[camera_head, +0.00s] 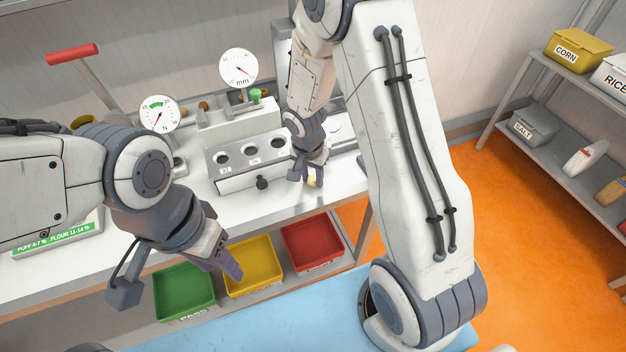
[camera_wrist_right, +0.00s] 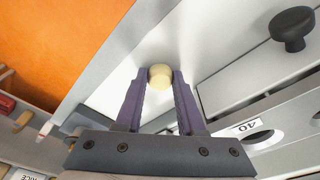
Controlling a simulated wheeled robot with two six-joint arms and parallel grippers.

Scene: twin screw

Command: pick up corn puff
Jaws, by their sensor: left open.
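The corn puff (camera_wrist_right: 160,77) is a small pale-yellow rounded piece between the fingertips of my right gripper (camera_wrist_right: 160,84). Both purple fingers appear to touch its sides. In the head view the puff (camera_head: 312,182) shows at the fingertips of the right gripper (camera_head: 305,173), low over the white bench, in front of the grey block with round holes. I cannot tell whether it rests on the bench. My left gripper (camera_head: 226,262) is open and empty, in front of the bench edge above the yellow bin.
Green (camera_head: 185,290), yellow (camera_head: 253,265) and red (camera_head: 312,244) bins sit below the bench edge. The holed block (camera_head: 237,158) with its black knob (camera_head: 262,183) stands close to the right gripper. Two dial gauges (camera_head: 238,68) stand behind. A shelf with containers (camera_head: 578,50) is at right.

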